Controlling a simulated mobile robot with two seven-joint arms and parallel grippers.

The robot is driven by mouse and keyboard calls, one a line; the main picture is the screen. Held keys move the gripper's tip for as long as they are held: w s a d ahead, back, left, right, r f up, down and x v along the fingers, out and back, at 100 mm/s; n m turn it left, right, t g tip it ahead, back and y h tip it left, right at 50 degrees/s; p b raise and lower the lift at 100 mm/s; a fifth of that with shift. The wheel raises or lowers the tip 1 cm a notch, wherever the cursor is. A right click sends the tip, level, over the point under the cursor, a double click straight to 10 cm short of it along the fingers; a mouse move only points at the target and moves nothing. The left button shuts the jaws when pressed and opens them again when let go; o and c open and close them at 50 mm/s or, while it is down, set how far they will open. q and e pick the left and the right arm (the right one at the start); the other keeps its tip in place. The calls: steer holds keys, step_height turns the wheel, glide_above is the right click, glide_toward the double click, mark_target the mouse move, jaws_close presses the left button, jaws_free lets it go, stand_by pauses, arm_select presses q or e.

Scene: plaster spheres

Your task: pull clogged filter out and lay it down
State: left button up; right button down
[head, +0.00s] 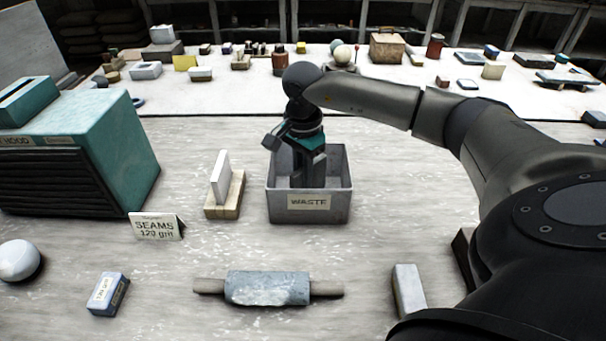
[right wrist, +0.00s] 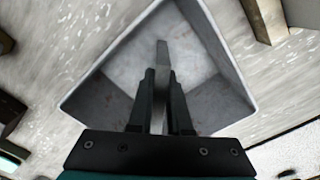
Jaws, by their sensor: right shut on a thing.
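My right gripper (head: 308,176) reaches down into the grey bin labelled WASTE (head: 310,215). In the right wrist view the gripper (right wrist: 162,78) is shut on a thin grey slab seen edge-on, which looks like the clogged filter (right wrist: 162,55). The slab is inside the bin walls (right wrist: 215,40); I cannot tell whether it touches the floor. The teal hood box (head: 115,130) stands at the left, with a slotted teal piece on top and dark louvres in front. A clean white panel (head: 220,178) stands upright in a wooden stand (head: 233,200). My left gripper is not in view.
A SEAMS 120 grit card (head: 157,227), a white sphere (head: 18,260), a blue block (head: 108,294), a wrapped roller (head: 268,288) and a pale block (head: 408,290) lie in front. A white back table (head: 400,85) holds many small items. Bench between bin and roller is clear.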

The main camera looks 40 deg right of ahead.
steer(key=shift+f, duration=0.15)
steer(key=c, duration=0.8)
jaws_free()
steer(key=shift+o, duration=0.2)
steer(key=shift+r+p, duration=1.5)
steer(key=shift+r, duration=0.6)
